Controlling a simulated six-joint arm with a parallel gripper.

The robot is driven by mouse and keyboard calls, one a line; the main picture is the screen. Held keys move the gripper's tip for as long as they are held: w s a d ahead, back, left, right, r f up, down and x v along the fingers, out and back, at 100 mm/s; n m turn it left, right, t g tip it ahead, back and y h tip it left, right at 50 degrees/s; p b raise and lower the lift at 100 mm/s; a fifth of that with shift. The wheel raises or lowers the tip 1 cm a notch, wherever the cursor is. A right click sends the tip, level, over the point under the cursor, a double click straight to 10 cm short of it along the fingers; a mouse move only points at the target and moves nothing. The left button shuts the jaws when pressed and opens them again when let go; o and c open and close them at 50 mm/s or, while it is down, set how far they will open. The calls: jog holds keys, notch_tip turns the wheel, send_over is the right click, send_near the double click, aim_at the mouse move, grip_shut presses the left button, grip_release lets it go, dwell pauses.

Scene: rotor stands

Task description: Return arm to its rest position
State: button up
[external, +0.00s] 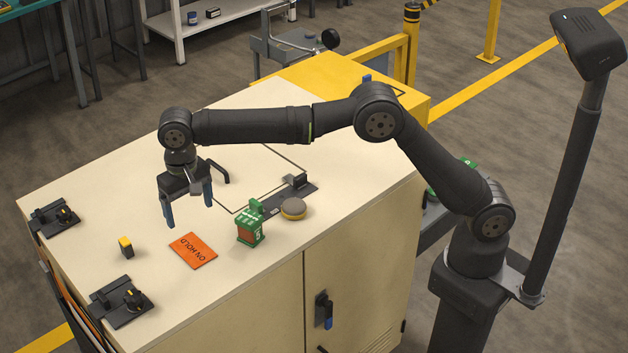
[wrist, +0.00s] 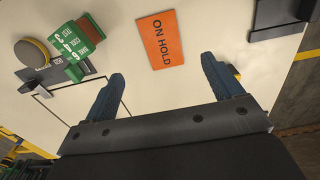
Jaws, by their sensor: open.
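My gripper (external: 188,207) hangs above the cream cabinet top (external: 130,193) on its left half, fingers pointing down. Its two blue fingers are spread apart with nothing between them. In the wrist view my gripper (wrist: 165,85) also shows open and empty. My dark arm reaches from its base at the right, over the cabinet, with the forearm roughly level and the wrist bent down.
Near my gripper lie an orange ON HOLD card (external: 193,250), a green block (external: 250,225), a round grey-topped disc (external: 293,208) and a small yellow-topped block (external: 126,247). Black knob fixtures (external: 122,300) sit at the left edge. A dark camera post (external: 575,170) stands right.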

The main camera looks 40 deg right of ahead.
aim_at(198, 254)
dwell(0.3)
notch_tip(198, 254, down, 12)
jog(key=shift+r, duration=1.75)
